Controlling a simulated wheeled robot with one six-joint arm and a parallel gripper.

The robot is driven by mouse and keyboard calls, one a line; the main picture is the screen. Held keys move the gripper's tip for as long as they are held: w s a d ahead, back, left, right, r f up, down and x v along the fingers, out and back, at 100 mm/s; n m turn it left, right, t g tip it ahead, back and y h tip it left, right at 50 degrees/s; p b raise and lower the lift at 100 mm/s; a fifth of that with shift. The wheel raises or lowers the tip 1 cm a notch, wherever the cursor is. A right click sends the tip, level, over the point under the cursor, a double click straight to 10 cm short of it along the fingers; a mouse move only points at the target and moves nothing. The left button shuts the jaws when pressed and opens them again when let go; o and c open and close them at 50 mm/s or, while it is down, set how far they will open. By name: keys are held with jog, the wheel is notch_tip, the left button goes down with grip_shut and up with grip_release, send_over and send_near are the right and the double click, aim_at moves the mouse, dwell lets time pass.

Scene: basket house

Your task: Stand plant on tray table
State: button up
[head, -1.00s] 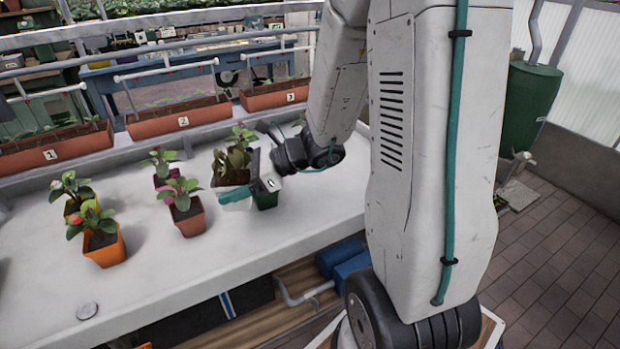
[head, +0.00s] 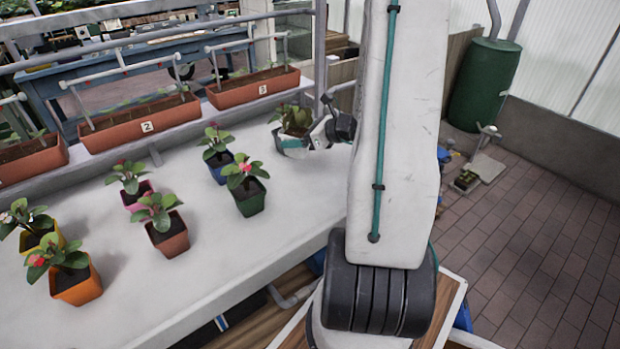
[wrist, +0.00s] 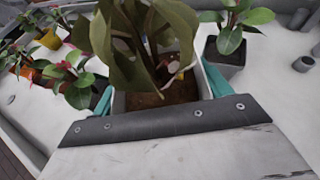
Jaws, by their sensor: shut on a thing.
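My gripper (head: 305,143) is shut on a potted plant (head: 296,119) with broad, dull green leaves. It holds the plant over the right back part of the white bench (head: 225,258); I cannot tell the height. In the wrist view the plant (wrist: 145,45) looks upright, with brown soil at its base. The gripper's teal fingers (wrist: 160,92) lie on both sides of its pot. The gripper hides much of the pot in the head view. I cannot make out a tray table for certain.
Several small potted plants, among them one in a green pot (head: 250,203) and one in an orange pot (head: 78,290), stand on the bench's left. Numbered planters (head: 250,90) line the back. A green barrel (head: 485,85) stands at right; the brick floor (head: 535,240) before it is largely clear.

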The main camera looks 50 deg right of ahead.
jog(key=d, duration=0.1)
jog(key=s+d, duration=0.1)
jog(key=d+f, duration=0.1)
jog(key=shift+s+m+h, duration=0.3)
jog(key=shift+m+h, duration=0.1)
jog(key=f, duration=0.5)
jog(key=shift+d+f, duration=0.15)
jog(key=shift+d, duration=0.05)
jog(key=shift+f, duration=2.2)
jog(key=shift+f, duration=0.15)
jog(key=o, duration=1.2)
